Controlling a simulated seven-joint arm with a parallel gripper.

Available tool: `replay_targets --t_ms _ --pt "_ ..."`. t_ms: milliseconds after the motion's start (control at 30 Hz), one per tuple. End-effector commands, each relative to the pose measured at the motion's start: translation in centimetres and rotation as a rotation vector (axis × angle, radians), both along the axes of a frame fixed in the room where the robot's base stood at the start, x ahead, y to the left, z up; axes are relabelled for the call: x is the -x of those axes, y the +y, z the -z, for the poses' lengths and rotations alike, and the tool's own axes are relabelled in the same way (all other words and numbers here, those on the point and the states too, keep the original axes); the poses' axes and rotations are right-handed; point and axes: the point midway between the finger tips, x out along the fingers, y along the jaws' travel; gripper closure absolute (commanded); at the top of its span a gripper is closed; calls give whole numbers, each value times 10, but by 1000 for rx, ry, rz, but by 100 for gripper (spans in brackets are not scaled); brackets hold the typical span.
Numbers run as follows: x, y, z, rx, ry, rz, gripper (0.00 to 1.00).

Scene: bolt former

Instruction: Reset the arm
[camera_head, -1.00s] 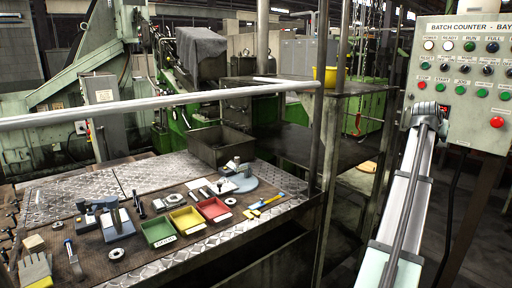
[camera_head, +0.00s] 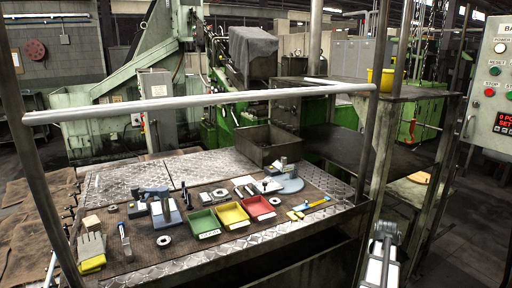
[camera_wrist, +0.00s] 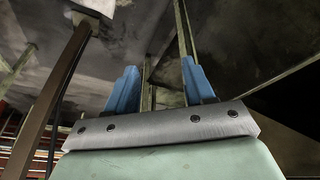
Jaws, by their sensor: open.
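My gripper (camera_wrist: 160,88) shows in the wrist view as two blue fingers set well apart on a grey metal bar. It is open, with nothing between the fingers. In the head view my gripper (camera_head: 385,232) is small, at the lower right, in front of and to the right of the workbench. It is apart from the bench and from everything on it. The finger opening is too small to read in the head view.
The workbench (camera_head: 140,180) carries green (camera_head: 203,223), yellow (camera_head: 231,214) and red (camera_head: 259,207) trays, tools and gloves (camera_head: 91,252). A white rail (camera_head: 215,99) and posts (camera_head: 375,130) stand around it. The control panel (camera_head: 497,100) is at the right edge. The floor (camera_head: 470,235) at the right is clear.

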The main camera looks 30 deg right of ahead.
Motion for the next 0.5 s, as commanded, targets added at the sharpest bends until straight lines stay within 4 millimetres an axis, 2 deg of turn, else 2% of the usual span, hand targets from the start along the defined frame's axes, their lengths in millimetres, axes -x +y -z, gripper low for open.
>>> replay_targets --t_ms 33,200,500 --pt "-4 23 20 -30 13 -21 47" --pt "-17 85 76 -116 55 -85 47" --pt "-23 196 160 -246 141 -200 47"
